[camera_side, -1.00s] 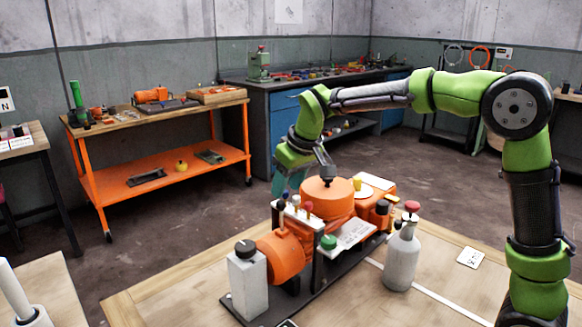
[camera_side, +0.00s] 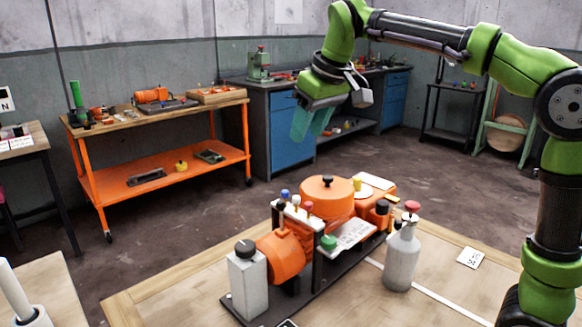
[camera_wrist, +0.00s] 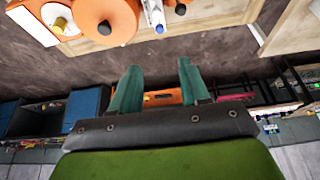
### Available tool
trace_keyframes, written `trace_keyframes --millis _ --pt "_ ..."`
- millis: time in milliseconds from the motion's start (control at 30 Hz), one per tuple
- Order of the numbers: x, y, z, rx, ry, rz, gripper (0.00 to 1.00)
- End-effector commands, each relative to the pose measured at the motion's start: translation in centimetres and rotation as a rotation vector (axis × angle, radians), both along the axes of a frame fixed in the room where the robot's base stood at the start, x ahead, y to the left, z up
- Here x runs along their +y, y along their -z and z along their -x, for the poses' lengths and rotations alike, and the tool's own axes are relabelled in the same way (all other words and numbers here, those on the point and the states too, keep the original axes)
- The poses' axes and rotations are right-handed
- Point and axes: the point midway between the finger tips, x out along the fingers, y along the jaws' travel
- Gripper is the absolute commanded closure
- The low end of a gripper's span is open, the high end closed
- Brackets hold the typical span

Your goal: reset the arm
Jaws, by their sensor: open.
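My green arm is raised above the far side of the wooden table. My gripper (camera_side: 311,122) has teal fingers pointing down, in the air beyond the orange machine (camera_side: 327,197). In the wrist view the two fingers of my gripper (camera_wrist: 160,85) stand apart with nothing between them. The machine has a round orange lid with a dark knob, coloured posts, an orange motor (camera_side: 281,257) and a dark base plate. It stands on the table (camera_side: 150,298), clear of the fingers. The machine also shows at the top of the wrist view (camera_wrist: 103,18).
An orange cart (camera_side: 165,182) and a blue workbench (camera_side: 292,132) stand behind. Air around my gripper looks free.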

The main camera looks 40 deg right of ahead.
Motion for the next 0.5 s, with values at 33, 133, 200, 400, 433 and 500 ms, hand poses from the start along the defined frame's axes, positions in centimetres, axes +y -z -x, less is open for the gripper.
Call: trace_keyframes --millis 33,133,200,400,433,500 --pt "0.00 -0.50 0.18 -0.002 -0.001 0.000 0.54" --pt "0.02 -1.06 0.43 -0.001 0.000 0.000 0.54" --pt "0.02 -1.20 0.53 0.000 0.000 -0.001 0.54" --pt "0.01 -1.23 0.55 0.000 0.000 0.000 0.54" --pt "0.01 -1.23 0.54 0.000 0.000 0.000 0.54" --pt "0.00 -1.23 0.51 -0.001 0.005 -0.002 0.54"
